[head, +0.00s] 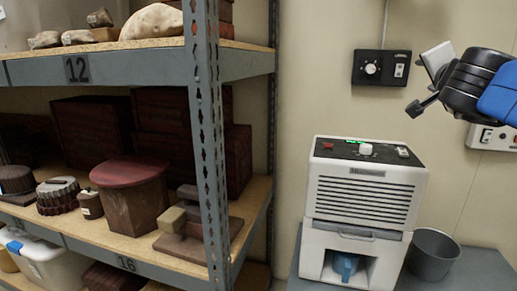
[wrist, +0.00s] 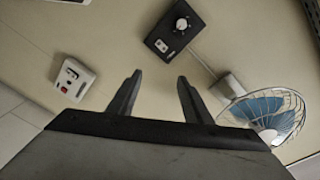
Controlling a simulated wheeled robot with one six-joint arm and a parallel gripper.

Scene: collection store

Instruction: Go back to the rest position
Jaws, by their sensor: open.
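My gripper (head: 428,80) is raised at the upper right of the head view, in front of the wall. In the wrist view my gripper (wrist: 157,95) shows two dark fingers spread apart, with nothing between them.
A white dehumidifier (head: 365,190) stands on a grey surface beside a grey bin (head: 433,254). A steel shelf (head: 130,67) with objects fills the left. A black dial control (head: 382,68) and a socket box (head: 490,137) are on the wall. A fan (wrist: 268,113) shows in the wrist view.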

